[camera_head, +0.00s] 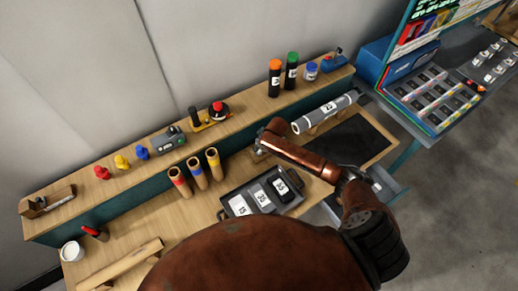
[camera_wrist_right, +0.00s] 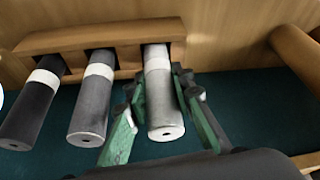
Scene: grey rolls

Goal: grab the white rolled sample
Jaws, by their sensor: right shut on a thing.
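In the right wrist view, the white rolled sample (camera_wrist_right: 160,98) is the lightest of three rolls. It has a pale band near the top, and its upper end sits in a notch of a wooden rack (camera_wrist_right: 100,38). My right gripper (camera_wrist_right: 152,130) has its green fingers on both sides of this roll and is shut on it. A mid-grey roll (camera_wrist_right: 93,100) and a dark grey roll (camera_wrist_right: 33,104) lie to the left, apart from the fingers. In the head view my right arm reaches across the bench, but its fingers cannot be made out. My left gripper is not in view.
In the head view, a dark tray (camera_head: 222,200) with numbered slots lies left of my arm. A grey labelled cylinder (camera_head: 325,112) lies behind the arm. Several coloured items stand on the raised shelf (camera_head: 240,106). In the wrist view, a brown cylinder (camera_wrist_right: 296,58) is at right.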

